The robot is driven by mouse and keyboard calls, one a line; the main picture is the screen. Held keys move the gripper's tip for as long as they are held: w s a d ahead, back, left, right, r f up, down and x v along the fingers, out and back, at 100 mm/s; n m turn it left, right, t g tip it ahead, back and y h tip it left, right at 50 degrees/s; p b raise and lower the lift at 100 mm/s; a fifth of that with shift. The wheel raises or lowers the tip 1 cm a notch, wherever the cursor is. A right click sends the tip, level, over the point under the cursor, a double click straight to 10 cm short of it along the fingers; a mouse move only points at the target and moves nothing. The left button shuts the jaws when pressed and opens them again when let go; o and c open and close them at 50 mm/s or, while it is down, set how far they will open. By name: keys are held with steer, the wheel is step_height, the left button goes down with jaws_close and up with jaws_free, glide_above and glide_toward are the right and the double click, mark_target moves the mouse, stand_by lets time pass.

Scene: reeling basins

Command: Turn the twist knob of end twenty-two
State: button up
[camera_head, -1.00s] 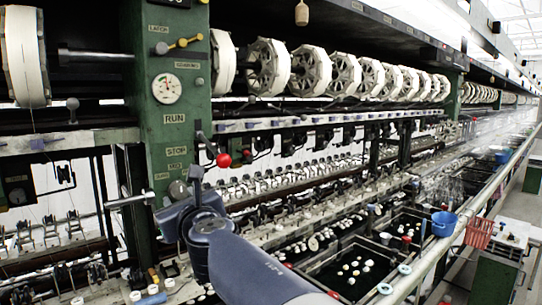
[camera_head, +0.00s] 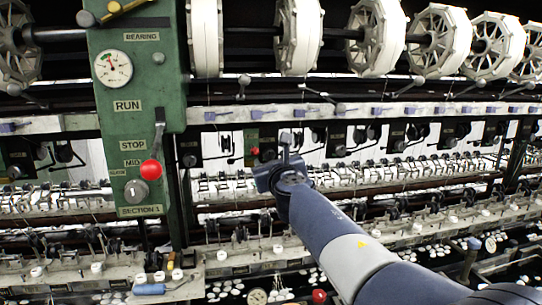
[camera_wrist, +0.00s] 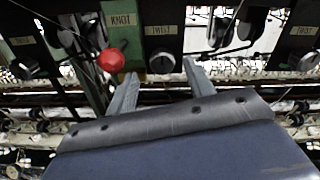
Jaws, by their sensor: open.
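My gripper (camera_wrist: 160,68) is open and empty, with one finger on each side of the picture's middle in the wrist view. No end number is readable. In the camera_head view my gripper (camera_head: 285,160) is in front of the row of small plates, and the knob there is hidden or too small to tell.
A red ball lever (camera_wrist: 110,61) stands just left of the knob, close to the left finger. Another plate's knob (camera_wrist: 307,62) is at the right. In the camera_head view a green post (camera_head: 132,110) carries a gauge and a red-ball lever (camera_head: 151,170); white reels (camera_head: 375,35) run above.

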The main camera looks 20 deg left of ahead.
steer(key=shift+x, duration=0.8)
steer(key=shift+w+d, duration=0.1)
steer(key=shift+d, duration=0.05)
steer(key=c, duration=1)
